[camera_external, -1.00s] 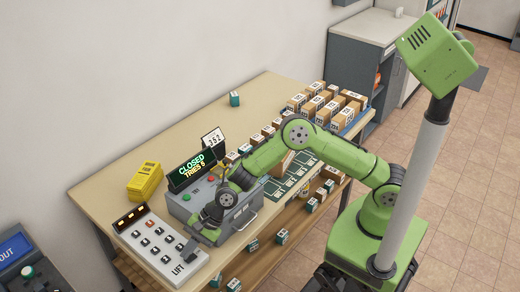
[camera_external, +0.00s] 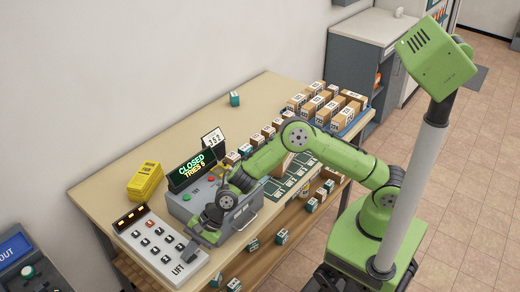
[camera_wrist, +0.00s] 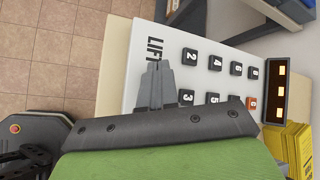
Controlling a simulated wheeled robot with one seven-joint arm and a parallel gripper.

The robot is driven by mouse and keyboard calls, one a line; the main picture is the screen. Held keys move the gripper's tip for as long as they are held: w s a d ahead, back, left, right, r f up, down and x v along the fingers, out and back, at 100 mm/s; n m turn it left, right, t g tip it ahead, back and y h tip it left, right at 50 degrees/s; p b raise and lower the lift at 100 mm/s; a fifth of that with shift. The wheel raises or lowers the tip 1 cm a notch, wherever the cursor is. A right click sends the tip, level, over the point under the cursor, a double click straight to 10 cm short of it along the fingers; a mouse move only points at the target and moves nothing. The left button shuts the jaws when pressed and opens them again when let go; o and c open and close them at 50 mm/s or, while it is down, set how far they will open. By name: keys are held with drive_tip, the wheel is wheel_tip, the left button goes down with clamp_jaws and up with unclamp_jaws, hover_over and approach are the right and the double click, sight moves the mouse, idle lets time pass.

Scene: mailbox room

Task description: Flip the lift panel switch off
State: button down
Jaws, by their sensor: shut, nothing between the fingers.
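The lift panel (camera_external: 160,241) is a pale sloped board marked LIFT at the front left of the table. It has rows of dark buttons, one orange button (camera_wrist: 252,104), and a dark display with lit orange marks (camera_wrist: 281,92). My gripper (camera_wrist: 155,78) is shut and empty, its fingers over the LIFT end of the panel, beside the label and the 2 and 3 buttons. In the outside view my gripper (camera_external: 192,247) is at the panel's right end. I cannot make out the switch or its position; the fingers and wrist cover that area. I cannot tell whether they touch the panel.
A grey box with a green-lit sign (camera_external: 191,171) reading CLOSED, TRIES 5 stands right behind my wrist. A yellow stack (camera_external: 145,181) lies behind the panel. Small parcels (camera_external: 325,104) fill the table's far right.

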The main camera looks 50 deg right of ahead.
sight(192, 258)
drive_tip(key=shift+f, duration=0.35)
drive_tip(key=shift+r, duration=0.15)
idle(0.3)
drive_tip(key=shift+r+p, duration=0.3)
drive_tip(key=shift+r, duration=0.4)
drive_tip(key=r+p, duration=0.2)
drive_tip(key=r, duration=0.1)
drive_tip(key=r+p, duration=0.1)
drive_tip(key=r, duration=0.1)
drive_tip(key=shift+d, duration=0.4)
drive_tip(key=shift+f, duration=0.1)
